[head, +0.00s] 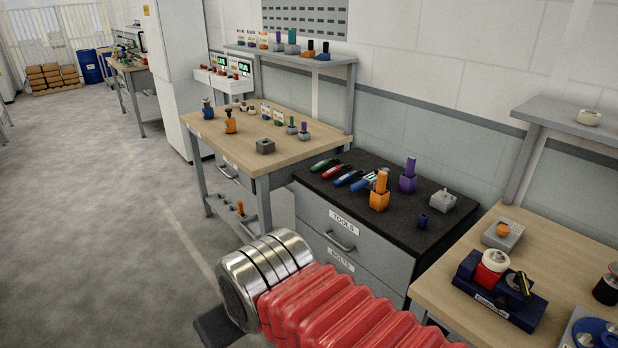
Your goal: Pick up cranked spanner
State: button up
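I cannot make out a cranked spanner for certain. Several slim tools lie in a row on the black top of the tool cabinet (330,193): a green-handled one (322,165), a red-handled one (335,171) and a blue-handled one (349,178). A blue and silvery piece (366,182) lies at the row's right end, partly hidden behind an orange block with an upright peg (380,193); its shape is too small to tell. No gripper fingers show. A red ribbed bellows with a metal-ringed end fills the lower middle and hides part of the floor and cabinet.
A purple pegged block (408,177), a grey block (442,201) and a small dark blue block (422,221) share the cabinet top. A wooden bench (220,142) stands left of it, another (437,293) right. Open grey floor (100,230) lies at left.

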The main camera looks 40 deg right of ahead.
aim_at(330, 172)
jog(key=u, duration=0.15)
jog(key=k, duration=0.3)
jog(key=u, duration=0.1)
jog(key=i, duration=1.8)
jog(key=z, duration=0.55)
jog(key=i, duration=0.7)
jog(key=z, duration=0.85)
jog(key=i, duration=0.55)
jog(key=z, duration=0.75)
jog(key=i, duration=0.5)
jog(key=z, duration=0.25)
